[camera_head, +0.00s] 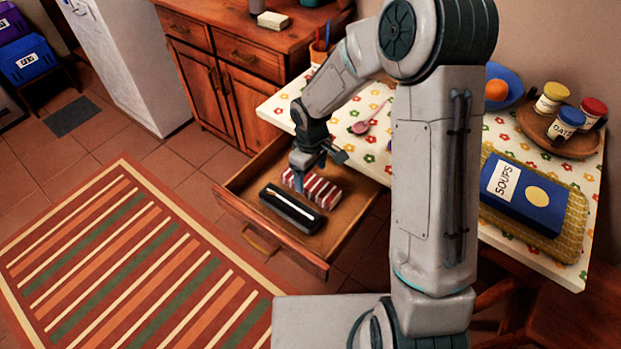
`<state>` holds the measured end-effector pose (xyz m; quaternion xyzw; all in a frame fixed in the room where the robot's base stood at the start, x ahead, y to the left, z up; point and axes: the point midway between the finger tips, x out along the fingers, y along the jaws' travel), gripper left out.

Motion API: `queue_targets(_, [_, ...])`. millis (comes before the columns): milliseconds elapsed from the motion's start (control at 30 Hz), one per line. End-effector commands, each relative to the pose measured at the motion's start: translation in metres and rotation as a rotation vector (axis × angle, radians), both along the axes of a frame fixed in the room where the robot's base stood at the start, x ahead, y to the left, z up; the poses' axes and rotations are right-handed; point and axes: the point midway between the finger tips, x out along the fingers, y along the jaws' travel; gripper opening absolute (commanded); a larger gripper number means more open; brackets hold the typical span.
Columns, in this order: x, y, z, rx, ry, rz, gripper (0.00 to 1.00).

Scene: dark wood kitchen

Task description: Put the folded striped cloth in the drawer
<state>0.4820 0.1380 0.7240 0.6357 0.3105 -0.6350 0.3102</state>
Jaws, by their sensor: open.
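The folded striped cloth (318,189), red and white, lies inside the open drawer (229,203). The drawer is pulled out from under the table with the flowered top. My gripper (300,184) is open and points down into the drawer, at the left end of the cloth. I cannot tell whether its fingers touch the cloth. A black case with a pale stripe (291,209) lies in the drawer in front of the cloth and close to it.
The flowered tabletop (375,170) is above the drawer, with a pink spoon (366,121) on it. A blue soups book (523,194) on a yellow mat and a tray of jars (590,147) are at the right. The striped rug (110,262) leaves free floor at left.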

Motion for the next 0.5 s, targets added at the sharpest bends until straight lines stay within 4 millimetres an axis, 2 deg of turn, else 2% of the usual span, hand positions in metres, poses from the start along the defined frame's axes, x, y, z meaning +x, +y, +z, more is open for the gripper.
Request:
queue_targets(33, [0.001,0.0,0.016,0.001,-0.005,-0.002,0.78])
queue_targets(200, [0.0,0.0,0.049,0.0,-0.003,-0.001,0.78])
queue_targets(333, [0.0,0.0,0.067,0.001,-0.002,0.0,0.78])
queue_targets(500, [0.0,0.0,0.077,0.001,-0.001,-0.001,0.78])
